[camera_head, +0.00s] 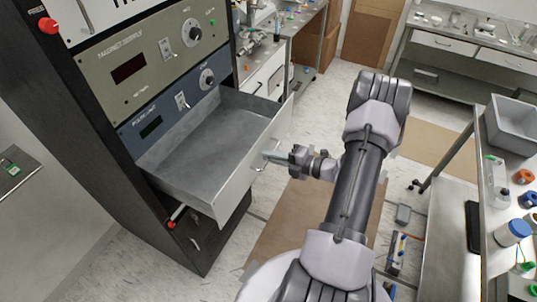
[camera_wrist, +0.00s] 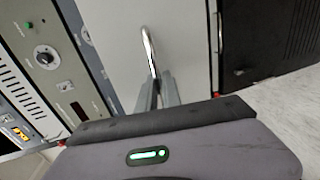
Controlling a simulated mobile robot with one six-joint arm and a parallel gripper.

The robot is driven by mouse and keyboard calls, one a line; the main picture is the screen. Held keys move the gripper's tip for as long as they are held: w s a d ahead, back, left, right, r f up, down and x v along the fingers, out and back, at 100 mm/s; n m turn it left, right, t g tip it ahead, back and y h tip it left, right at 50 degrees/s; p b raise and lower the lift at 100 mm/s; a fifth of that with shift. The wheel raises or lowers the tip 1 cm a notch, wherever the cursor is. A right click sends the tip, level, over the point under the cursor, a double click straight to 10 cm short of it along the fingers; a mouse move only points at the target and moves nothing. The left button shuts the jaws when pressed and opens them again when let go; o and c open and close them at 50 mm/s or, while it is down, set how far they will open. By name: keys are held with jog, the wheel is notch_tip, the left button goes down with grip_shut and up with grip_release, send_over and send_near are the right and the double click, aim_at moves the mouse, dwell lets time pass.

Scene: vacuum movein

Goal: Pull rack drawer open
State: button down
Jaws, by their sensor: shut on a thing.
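The rack drawer (camera_head: 222,187) is pulled well out of the dark equipment rack (camera_head: 75,115) in the head view. Its grey tray looks empty. Its light front panel carries a metal bar handle (camera_head: 259,165), which also shows in the wrist view (camera_wrist: 149,50). My gripper (camera_head: 272,157) is at the front panel, with its fingers shut on the handle. In the wrist view the fingers (camera_wrist: 157,92) meet at the lower part of the handle, and the exact contact is partly hidden.
Panels with dials sit above the drawer, including a magnet supply panel (camera_head: 150,60). A bench (camera_head: 500,200) with a grey bin (camera_head: 512,125) stands at the right. A small grey box (camera_head: 403,214) and a tool tray (camera_head: 397,254) lie on the floor. Brown floor sheets (camera_head: 290,225) lie beyond the drawer.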

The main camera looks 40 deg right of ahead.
jog(key=c, duration=1.8)
grip_release()
jog(key=shift+s, duration=0.1)
jog(key=v, duration=1.7)
jog(key=shift+d, duration=0.1)
